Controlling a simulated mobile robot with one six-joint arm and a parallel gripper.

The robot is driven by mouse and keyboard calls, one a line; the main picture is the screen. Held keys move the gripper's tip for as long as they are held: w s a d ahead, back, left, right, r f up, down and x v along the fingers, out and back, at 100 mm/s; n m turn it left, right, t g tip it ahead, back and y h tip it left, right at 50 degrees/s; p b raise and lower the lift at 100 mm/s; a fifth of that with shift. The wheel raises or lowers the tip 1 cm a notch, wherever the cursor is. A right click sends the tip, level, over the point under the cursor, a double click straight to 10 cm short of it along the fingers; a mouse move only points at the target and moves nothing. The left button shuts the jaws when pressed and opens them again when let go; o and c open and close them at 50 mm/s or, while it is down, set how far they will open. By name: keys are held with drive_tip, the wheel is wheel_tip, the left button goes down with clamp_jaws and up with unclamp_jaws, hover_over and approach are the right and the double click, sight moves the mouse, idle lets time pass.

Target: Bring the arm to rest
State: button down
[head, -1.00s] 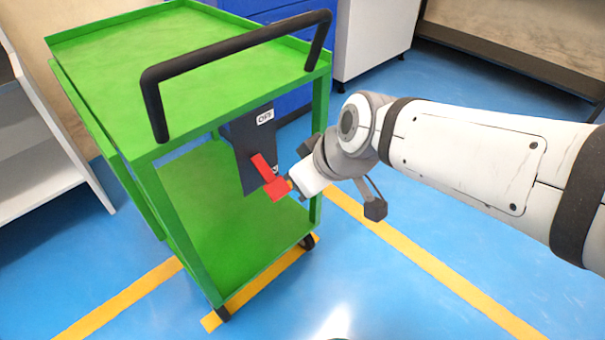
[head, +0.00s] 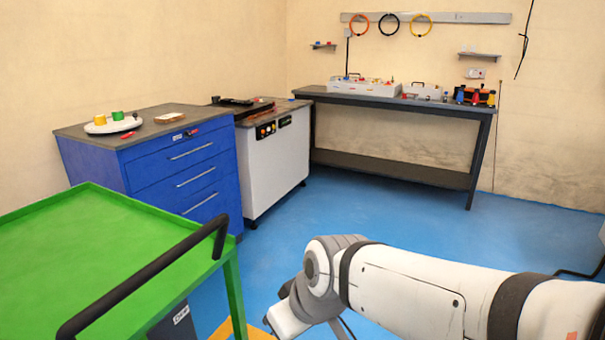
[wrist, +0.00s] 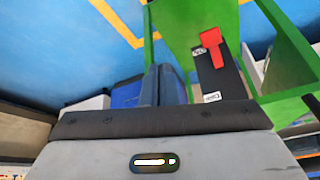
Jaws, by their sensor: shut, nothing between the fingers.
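My gripper (wrist: 159,85) shows in the wrist view with its two dark fingers together and nothing between them. The green cart (head: 110,250) is at the lower left of the head view. In the wrist view its green frame (wrist: 182,30) carries a dark switch panel (wrist: 222,78) with a red lever (wrist: 213,48). The lever is at the panel's upper end in that picture, beside a small white label, and my fingers are apart from it. In the head view my fingertips are out of sight and the lever is hidden.
A blue drawer cabinet (head: 180,170) and a white cabinet (head: 270,165) stand behind the cart. A dark workbench (head: 395,165) with tools stands at the back wall. The cart's black handle (head: 150,275) is close to my arm. Blue floor (head: 400,215) is free beyond the arm.

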drive_tip(key=s+d+r+m+h+p, duration=0.1)
drive_tip(key=d+r+m+p, duration=0.3)
drive_tip(key=d+r+p, duration=0.4)
drive_tip(key=s+d+r+m+h+p, duration=0.2)
drive_tip(key=s+d+r+m+p, duration=0.1)
drive_tip(key=d+r+p, duration=0.6)
drive_tip(key=shift+d+r+m+g+h+p, duration=0.15)
drive_tip(key=shift+r+m+g+h+p, duration=0.2)
drive_tip(key=shift+r+m+p, duration=0.45)
